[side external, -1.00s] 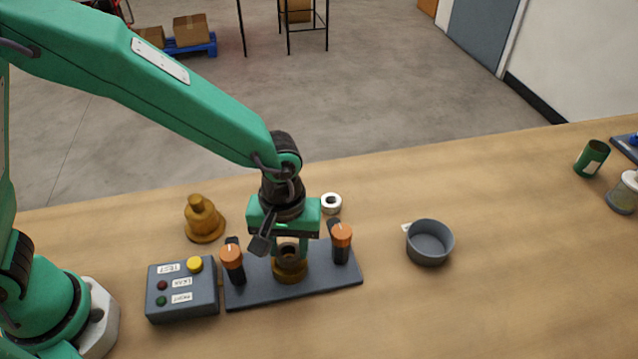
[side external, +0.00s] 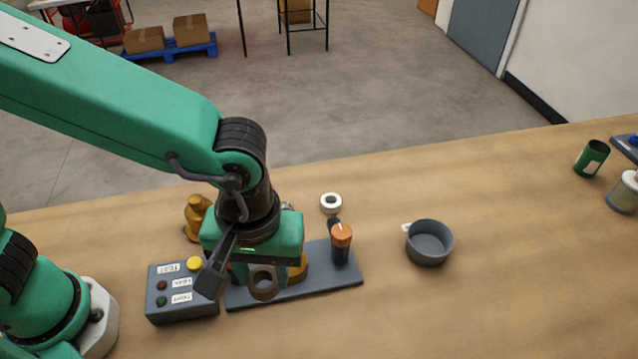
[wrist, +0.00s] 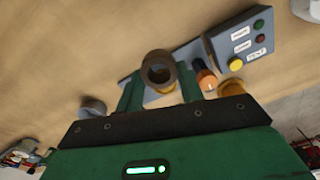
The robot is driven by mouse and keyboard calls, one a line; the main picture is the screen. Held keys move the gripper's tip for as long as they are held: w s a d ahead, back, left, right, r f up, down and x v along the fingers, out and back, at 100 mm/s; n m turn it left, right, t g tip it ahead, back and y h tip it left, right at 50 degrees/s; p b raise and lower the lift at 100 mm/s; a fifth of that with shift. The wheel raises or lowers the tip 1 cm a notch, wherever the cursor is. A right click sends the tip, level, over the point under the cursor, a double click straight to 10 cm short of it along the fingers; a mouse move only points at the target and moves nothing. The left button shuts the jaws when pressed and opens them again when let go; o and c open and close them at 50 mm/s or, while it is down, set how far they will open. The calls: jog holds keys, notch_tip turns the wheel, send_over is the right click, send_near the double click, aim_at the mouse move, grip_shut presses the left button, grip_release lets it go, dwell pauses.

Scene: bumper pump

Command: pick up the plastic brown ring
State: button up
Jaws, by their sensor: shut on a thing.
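The plastic brown ring (side external: 263,283) is a short dark brown tube. My gripper (side external: 262,276) is shut on it and holds it above the front of the grey base plate (side external: 310,287). In the wrist view the ring (wrist: 158,69) sits between the two green fingers, its open end facing the camera. Behind it, a brass-coloured seat (side external: 299,268) on the plate is partly hidden by my gripper. An orange-topped black post (side external: 341,243) stands on the plate at the right.
A grey control box (side external: 178,295) with a yellow button stands left of the plate. A brass bell-shaped part (side external: 195,217) is behind it. A white ring (side external: 331,203) lies behind the plate. A grey round bowl (side external: 429,243) stands right. The table's front right is clear.

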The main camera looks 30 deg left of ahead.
jog(key=shift+s+d+r, duration=0.1)
jog(key=shift+s+r, duration=0.1)
jog(key=shift+s, duration=0.15)
jog(key=shift+w, duration=0.15)
dwell(0.3)
